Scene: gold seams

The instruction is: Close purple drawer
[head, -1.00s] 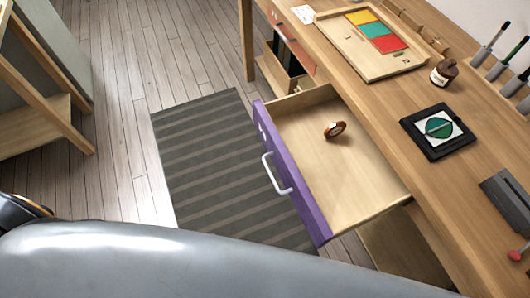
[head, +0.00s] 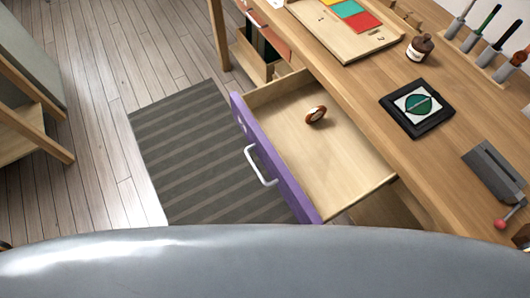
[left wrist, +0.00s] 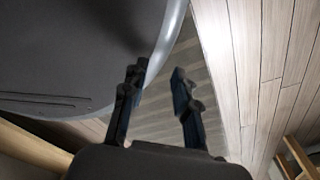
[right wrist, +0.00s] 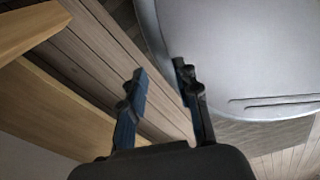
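The purple drawer (head: 272,163) is pulled well out from the wooden workbench in the head view. Its purple front carries a white bar handle (head: 260,167). A small brown and white roll-like item (head: 316,115) lies inside, near the back. My left gripper (left wrist: 157,82) shows in the left wrist view, open and empty, over the floor beside my base. My right gripper (right wrist: 158,72) shows in the right wrist view, also open and empty. Neither gripper shows in the head view, and neither touches the drawer.
The workbench (head: 345,84) holds a wooden tray with coloured tiles, a brown bottle (head: 420,47), a black framed piece (head: 417,106) and a pen rack. An orange-fronted drawer (head: 270,22) is further back. A striped rug (head: 190,150) covers the floor left of the purple drawer.

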